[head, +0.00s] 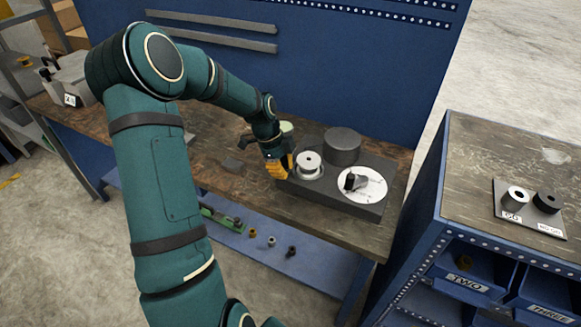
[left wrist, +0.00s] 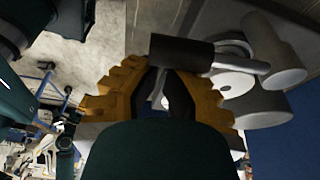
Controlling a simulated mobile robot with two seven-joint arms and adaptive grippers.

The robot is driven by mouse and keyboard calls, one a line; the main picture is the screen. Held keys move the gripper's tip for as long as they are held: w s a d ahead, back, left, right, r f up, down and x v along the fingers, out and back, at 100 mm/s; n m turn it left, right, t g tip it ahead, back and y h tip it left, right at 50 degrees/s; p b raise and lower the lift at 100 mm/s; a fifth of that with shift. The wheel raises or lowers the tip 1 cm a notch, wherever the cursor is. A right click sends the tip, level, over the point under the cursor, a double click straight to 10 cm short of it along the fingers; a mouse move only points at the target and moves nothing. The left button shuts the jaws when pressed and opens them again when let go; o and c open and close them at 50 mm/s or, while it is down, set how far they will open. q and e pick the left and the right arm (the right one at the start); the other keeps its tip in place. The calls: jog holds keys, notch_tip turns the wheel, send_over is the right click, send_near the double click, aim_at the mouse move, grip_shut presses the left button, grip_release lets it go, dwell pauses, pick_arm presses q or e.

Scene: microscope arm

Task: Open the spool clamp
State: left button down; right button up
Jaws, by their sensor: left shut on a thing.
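The white spool (head: 309,160) sits on a dark grey fixture base (head: 325,197) on the workbench; its pale round form also shows in the left wrist view (left wrist: 232,84). The spool clamp appears to have a black cylindrical handle (left wrist: 182,51) on a light metal rod (left wrist: 244,66), which runs across the spool area. My left gripper (head: 284,166), with yellow-orange fingers, is at the left side of the spool. In the left wrist view its fingertips (left wrist: 166,84) close at the black handle. The exact grip contact is partly hidden. My right gripper is not in view.
A dark grey cylinder (head: 342,146) and a white disc (head: 372,192) with a small black and grey part stand on the same base. A blue panel (head: 330,80) rises behind the bench. A cabinet (head: 480,160) stands at the right. Small parts lie on the lower shelf (head: 300,266).

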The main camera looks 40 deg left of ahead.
pick_arm(q)
jog(key=shift+s+a, duration=0.25)
jog(key=shift+a, duration=0.1)
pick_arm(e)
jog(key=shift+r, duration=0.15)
pick_arm(q)
jog(key=shift+r, duration=0.1)
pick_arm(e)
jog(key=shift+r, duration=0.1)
